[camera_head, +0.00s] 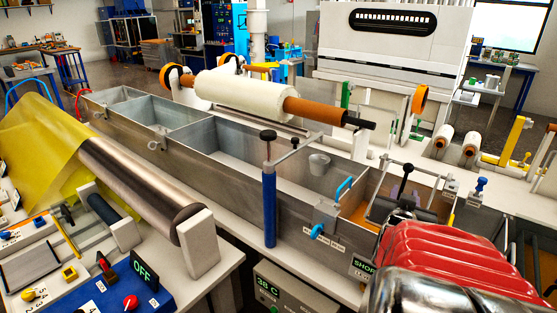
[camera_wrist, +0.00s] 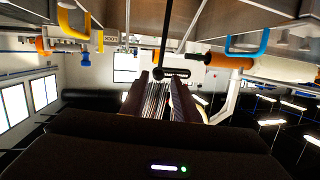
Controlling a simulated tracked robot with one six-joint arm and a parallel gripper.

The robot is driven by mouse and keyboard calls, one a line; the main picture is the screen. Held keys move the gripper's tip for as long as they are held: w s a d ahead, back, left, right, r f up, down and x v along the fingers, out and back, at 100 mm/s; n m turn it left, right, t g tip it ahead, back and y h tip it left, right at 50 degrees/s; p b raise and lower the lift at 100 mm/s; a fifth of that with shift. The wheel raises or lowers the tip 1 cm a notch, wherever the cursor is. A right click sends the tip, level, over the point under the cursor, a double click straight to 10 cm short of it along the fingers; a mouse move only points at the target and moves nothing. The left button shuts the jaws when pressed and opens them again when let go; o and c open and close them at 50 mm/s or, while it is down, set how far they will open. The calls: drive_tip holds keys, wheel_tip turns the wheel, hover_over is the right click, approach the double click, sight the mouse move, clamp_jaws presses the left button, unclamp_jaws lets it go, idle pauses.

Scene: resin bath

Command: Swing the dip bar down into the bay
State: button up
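A thin metal frame with a dark knob, which looks like the dip bar (camera_head: 396,162), stands raised over the amber-filled bay (camera_head: 424,189) at the right end of the long metal trough. In the wrist view, a dark bar with a round knob (camera_wrist: 158,73) lies across the view just beyond my fingertips. My gripper (camera_wrist: 161,88) has its two dark fingers apart, with a gap between them. I cannot tell whether they touch the bar. In the head view my red arm fills the lower right and hides part of the bay.
A blue post (camera_head: 269,205) with a grey swing arm stands at the trough's front wall. A blue handle (camera_head: 344,188) sits on the wall left of the bay. A yellow clamp (camera_head: 514,140) stands at the right.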

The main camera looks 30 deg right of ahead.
drive_tip(key=shift+a, duration=0.1)
drive_tip(key=shift+w+a, duration=0.25)
drive_tip(key=shift+w, duration=0.1)
drive_tip(key=c, duration=0.3)
drive_tip(key=w+a+n+y, duration=0.1)
drive_tip(key=w+a, duration=0.2)
drive_tip(key=w+a+n+t+y, duration=0.1)
drive_tip(key=w+a, duration=0.2)
drive_tip(key=w+a+f+n+t+y, duration=0.1)
drive_tip(key=w+a+n+y, duration=0.1)
drive_tip(key=w+a, duration=0.1)
drive_tip(key=shift+w+a+f, duration=0.1)
drive_tip(key=shift+a, duration=0.2)
clamp_jaws()
drive_tip(key=a+f+n+g+y, duration=0.15)
drive_tip(key=a+n+y, duration=0.45)
drive_tip(key=a, duration=1.7)
drive_tip(key=s+a+f+n+g+y, duration=0.1)
drive_tip(key=s+a+n+g+y, duration=0.1)
drive_tip(key=s+a, duration=0.7)
drive_tip(key=shift+a+f+g+y, duration=0.2)
drive_tip(key=shift+a+g+y, duration=0.15)
drive_tip(key=shift+a+y, duration=0.45)
drive_tip(key=shift+s+a, duration=0.1)
